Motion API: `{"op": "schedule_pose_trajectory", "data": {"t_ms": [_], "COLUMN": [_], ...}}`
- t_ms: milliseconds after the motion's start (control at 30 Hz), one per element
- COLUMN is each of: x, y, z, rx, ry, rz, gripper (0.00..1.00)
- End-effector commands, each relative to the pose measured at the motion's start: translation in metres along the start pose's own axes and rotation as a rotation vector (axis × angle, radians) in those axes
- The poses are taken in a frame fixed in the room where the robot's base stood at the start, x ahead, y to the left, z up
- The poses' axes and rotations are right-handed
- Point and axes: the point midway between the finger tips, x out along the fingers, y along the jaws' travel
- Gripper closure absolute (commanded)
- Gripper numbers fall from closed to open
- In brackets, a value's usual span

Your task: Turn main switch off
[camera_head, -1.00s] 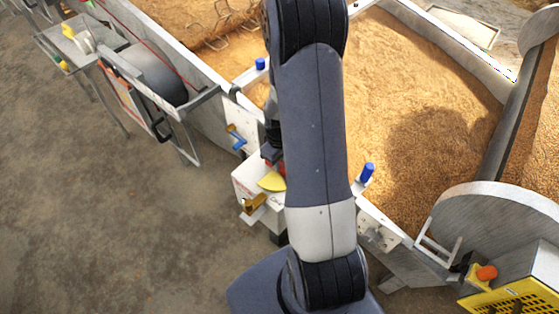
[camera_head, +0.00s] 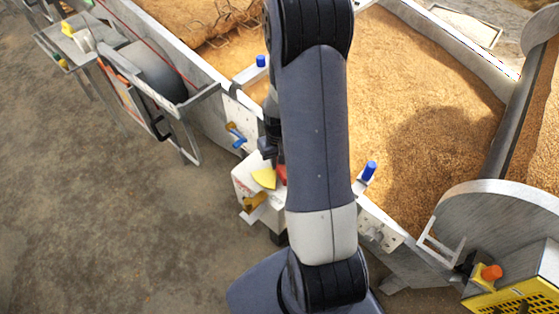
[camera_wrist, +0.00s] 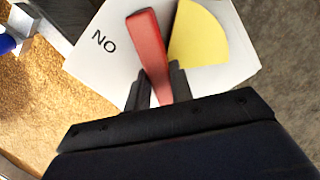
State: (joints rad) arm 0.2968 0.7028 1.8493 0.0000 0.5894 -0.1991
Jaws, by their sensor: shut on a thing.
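The main switch is a red handle (camera_wrist: 149,45) on a white box with a yellow sector plate (camera_wrist: 200,38). In the wrist view my gripper (camera_wrist: 159,82) has its two dark fingers on either side of the red handle's near end, shut on it. The letters "NO" show on the white box (camera_wrist: 95,55) left of the handle. In the head view the white box (camera_head: 242,178) stands against the trough's side, with the yellow plate (camera_head: 264,178) and a bit of the red handle (camera_head: 282,174) showing. My arm hides part of the box and most of the gripper.
An orange-brown handle (camera_head: 254,202) sticks out of the box's front. Troughs of grain (camera_head: 420,90) lie behind. A blue knob (camera_head: 369,170) stands on the rim to the right. A yellow grated box (camera_head: 520,300) is at lower right. The floor at left is open.

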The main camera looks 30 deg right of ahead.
Motion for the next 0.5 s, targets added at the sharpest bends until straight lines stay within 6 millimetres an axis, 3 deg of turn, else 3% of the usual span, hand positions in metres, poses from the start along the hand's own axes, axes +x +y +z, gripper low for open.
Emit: {"op": "schedule_pose_trajectory", "data": {"t_ms": [500], "x": [0.0006], "y": [-0.0047], "z": [-0.0016], "rx": [0.489], "ry": [0.002], "rz": [0.000], "gripper": [1.00]}}
